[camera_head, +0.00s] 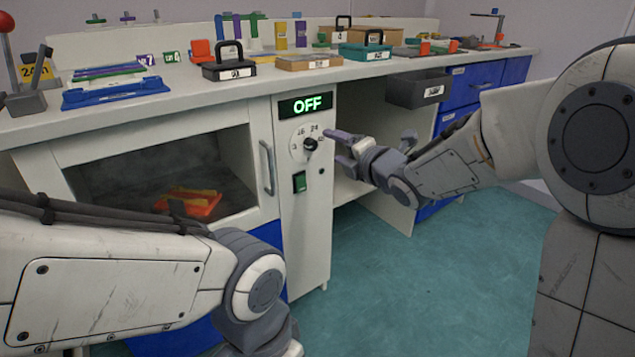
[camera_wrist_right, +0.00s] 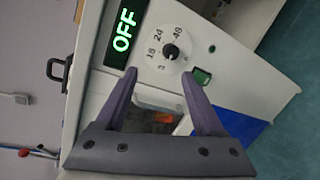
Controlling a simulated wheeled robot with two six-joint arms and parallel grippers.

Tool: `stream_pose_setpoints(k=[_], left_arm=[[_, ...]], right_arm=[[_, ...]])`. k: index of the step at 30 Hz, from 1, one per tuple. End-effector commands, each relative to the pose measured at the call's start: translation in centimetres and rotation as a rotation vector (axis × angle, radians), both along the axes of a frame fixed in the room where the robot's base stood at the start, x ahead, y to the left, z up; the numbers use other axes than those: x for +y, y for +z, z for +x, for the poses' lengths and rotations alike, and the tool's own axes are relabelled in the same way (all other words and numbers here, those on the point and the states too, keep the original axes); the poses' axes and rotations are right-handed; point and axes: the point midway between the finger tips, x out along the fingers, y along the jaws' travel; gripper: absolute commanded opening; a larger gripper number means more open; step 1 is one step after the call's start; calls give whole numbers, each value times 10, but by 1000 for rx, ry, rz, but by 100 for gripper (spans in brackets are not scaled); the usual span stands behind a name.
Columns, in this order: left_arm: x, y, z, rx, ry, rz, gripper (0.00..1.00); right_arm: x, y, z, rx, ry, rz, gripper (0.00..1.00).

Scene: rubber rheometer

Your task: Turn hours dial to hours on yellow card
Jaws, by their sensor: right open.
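The hours dial (camera_head: 310,144) is a black knob on a white round scale on the oven's front panel. It also shows in the right wrist view (camera_wrist_right: 171,51), with marks including 16, 24 and 48. Which mark the knob points to is too small to tell. The yellow card (camera_head: 37,72) stands at the far left of the counter and seems to read 24H. My right gripper (camera_head: 338,148) is open and empty, just in front of and right of the dial. In the wrist view its fingers (camera_wrist_right: 159,75) are spread below the knob, apart from it. My left gripper is out of view.
A display (camera_head: 306,104) above the dial reads OFF in green. A green switch (camera_head: 299,182) sits below it. The oven window (camera_head: 165,175) with a handle (camera_head: 267,168) is at left. A grey bin (camera_head: 418,89) hangs at right. My left arm fills the lower left.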

Motion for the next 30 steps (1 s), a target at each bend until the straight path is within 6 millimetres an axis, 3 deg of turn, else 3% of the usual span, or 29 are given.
stream_pose_setpoints(k=[1, 6, 16, 30], left_arm=[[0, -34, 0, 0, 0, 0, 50], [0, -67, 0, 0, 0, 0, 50], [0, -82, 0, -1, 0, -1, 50], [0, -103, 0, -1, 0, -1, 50]], right_arm=[[-4, -28, 6, -60, 21, -36, 70], [-10, -46, 16, -226, 86, -137, 70], [-4, -49, 30, -313, 120, -189, 70], [38, -49, 96, -310, 118, -186, 70]])
